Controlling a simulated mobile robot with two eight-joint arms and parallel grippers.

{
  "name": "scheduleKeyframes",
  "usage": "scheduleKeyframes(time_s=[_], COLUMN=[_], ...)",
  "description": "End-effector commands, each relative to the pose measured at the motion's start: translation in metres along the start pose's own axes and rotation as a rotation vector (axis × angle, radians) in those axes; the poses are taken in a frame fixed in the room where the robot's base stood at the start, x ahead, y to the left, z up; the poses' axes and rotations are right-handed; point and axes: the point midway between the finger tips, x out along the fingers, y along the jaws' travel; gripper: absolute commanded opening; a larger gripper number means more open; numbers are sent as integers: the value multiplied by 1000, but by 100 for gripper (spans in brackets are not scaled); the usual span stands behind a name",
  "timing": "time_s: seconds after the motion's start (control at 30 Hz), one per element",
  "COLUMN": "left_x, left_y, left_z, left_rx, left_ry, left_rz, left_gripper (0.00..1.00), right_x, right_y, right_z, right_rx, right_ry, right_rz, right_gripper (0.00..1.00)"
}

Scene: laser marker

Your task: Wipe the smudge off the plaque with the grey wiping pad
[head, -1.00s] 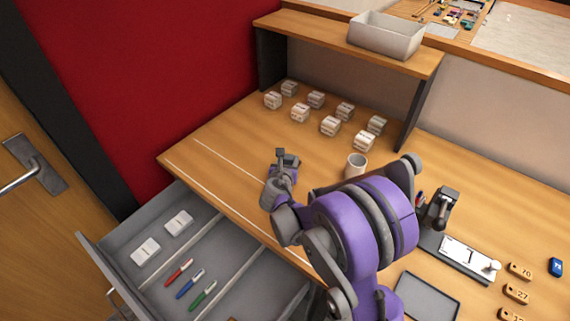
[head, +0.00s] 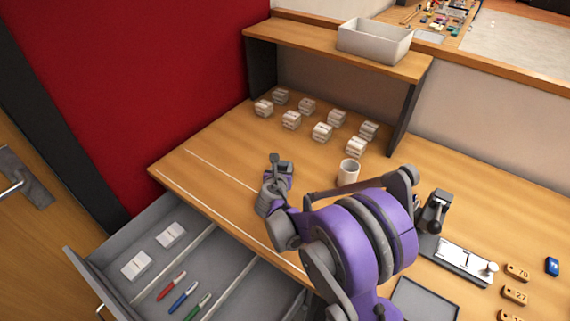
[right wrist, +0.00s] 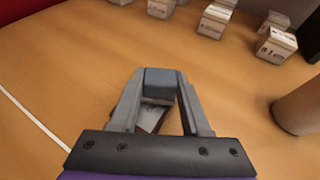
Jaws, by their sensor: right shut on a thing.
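No smudge can be made out. My left gripper is not in view.
Several white labelled blocks (head: 322,131) stand behind the gripper, under a shelf (head: 310,45). The cup (head: 348,171) is to its right. A device with a white plate (head: 464,256) stands further right. An open drawer (head: 215,268) holds pens and white blocks at front left.

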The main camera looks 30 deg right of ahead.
Motion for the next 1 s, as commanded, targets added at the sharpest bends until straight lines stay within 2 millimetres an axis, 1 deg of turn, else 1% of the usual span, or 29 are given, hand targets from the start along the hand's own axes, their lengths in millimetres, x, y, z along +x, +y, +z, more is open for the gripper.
scheduleKeyframes(time_s=[0.1,0.33,0.6,0.77,1.0], left_x=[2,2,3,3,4], left_y=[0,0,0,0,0], left_z=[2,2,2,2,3], left_rx=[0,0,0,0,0], left_ry=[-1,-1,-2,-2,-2], left_rz=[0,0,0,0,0], left_gripper=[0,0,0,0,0], right_x=[-7,-14,-32,-33,-28], right_y=[4,8,16,19,32], right_z=[-5,-8,-14,-14,-10], right_rx=[0,2,2,2,1], right_ry=[1,3,3,2,1], right_rz=[1,3,2,1,2], right_gripper=[0,0,0,0,0])
